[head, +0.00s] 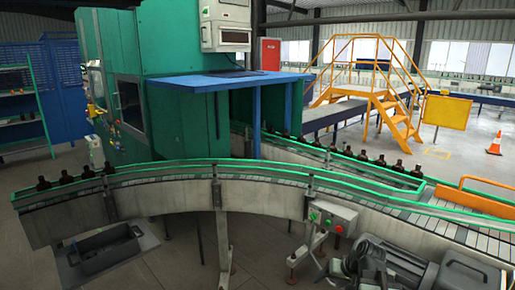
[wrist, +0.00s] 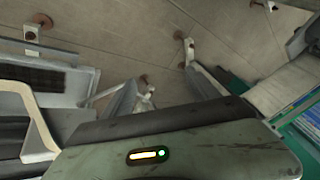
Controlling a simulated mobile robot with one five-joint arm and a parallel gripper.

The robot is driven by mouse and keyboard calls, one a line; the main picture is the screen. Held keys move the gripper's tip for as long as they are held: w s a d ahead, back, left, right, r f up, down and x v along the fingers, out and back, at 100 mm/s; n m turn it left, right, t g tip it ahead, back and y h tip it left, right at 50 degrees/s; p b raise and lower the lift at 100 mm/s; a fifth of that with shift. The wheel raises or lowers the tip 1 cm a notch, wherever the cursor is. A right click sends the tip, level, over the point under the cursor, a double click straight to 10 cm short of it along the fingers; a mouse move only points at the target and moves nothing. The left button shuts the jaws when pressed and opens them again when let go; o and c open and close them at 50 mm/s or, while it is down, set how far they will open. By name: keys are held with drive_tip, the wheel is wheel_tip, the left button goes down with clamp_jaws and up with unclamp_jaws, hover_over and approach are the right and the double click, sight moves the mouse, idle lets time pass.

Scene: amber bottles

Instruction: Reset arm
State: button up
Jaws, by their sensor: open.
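My gripper is not recognisable in either view, so its jaws and anything between them cannot be seen. A worn grey-green panel with a small yellow and green light, perhaps part of my own body, fills the bottom of that view.
Dark bottles (head: 66,178) stand on the curved conveyor (head: 150,195) at left, and more bottles (head: 399,167) stand at right. A control box (head: 333,218) and grey machinery (head: 385,268) are near. Yellow stairs (head: 390,105) and an orange cone (head: 494,144) stand farther back.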

drive_tip(key=s+a+f+n+g+h, duration=0.1)
drive_tip(key=s+a+f+g+h, duration=0.15)
drive_tip(key=a, duration=0.55)
drive_tip(key=s+a+f+n+g+h, duration=0.1)
drive_tip(key=s+a+g, duration=0.15)
drive_tip(key=a, duration=0.45)
wheel_tip(320, 180, down, 22)
drive_tip(key=s+b, duration=0.2)
drive_tip(key=b, duration=2)
wheel_tip(320, 180, up, 18)
drive_tip(key=p, duration=1.7)
drive_tip(key=shift+s+d+f+y, duration=0.2)
drive_tip(key=shift+s+d+y, duration=0.05)
drive_tip(key=shift+d+y, duration=0.1)
drive_tip(key=shift+f, duration=0.1)
